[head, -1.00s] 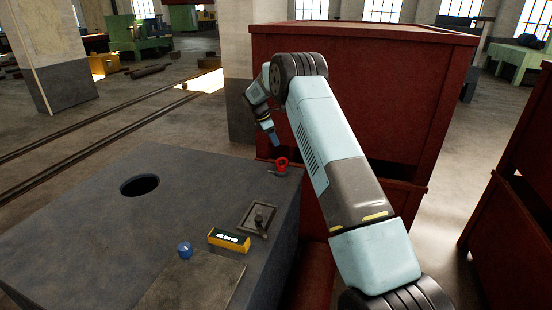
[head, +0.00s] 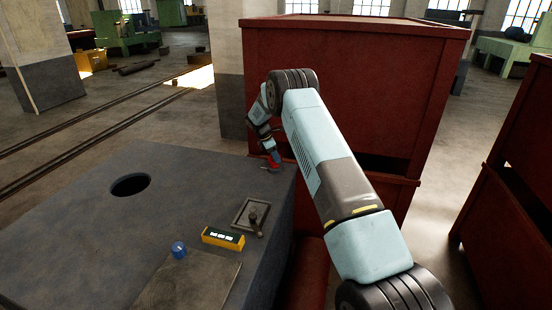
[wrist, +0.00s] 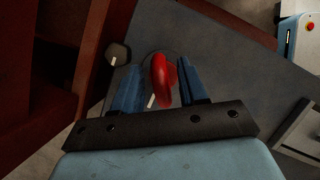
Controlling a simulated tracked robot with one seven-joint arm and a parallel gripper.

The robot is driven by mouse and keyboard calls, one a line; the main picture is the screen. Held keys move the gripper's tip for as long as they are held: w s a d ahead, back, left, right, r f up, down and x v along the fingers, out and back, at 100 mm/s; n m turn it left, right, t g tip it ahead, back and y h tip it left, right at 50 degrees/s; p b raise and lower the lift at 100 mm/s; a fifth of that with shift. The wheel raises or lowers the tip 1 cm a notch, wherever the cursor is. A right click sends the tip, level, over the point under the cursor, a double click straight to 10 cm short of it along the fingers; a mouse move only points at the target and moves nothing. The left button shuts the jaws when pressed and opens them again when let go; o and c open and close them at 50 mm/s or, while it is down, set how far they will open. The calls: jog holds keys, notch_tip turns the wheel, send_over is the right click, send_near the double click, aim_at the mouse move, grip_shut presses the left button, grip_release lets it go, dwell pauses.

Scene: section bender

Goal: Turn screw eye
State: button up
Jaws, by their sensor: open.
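The red screw eye (head: 274,157) stands near the far right corner of the grey machine top. In the wrist view the red screw eye (wrist: 163,80) lies between the two blue fingers of my gripper (wrist: 159,88). The fingers are open, with a gap on each side of the red ring. In the head view my gripper (head: 271,152) is down at the screw eye and partly covers it. A round grey base shows beneath the ring, partly hidden.
The grey machine top (head: 75,215) has a round hole (head: 130,185). A yellow box with a display (head: 223,237), a blue knob (head: 179,250) and a small lever plate (head: 250,216) sit nearer. A large red cabinet (head: 340,95) stands close behind my arm.

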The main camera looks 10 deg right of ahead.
jog(key=shift+d+f, duration=0.25)
jog(key=shift+f, duration=0.3)
jog(key=shift+c, duration=0.2)
grip_shut()
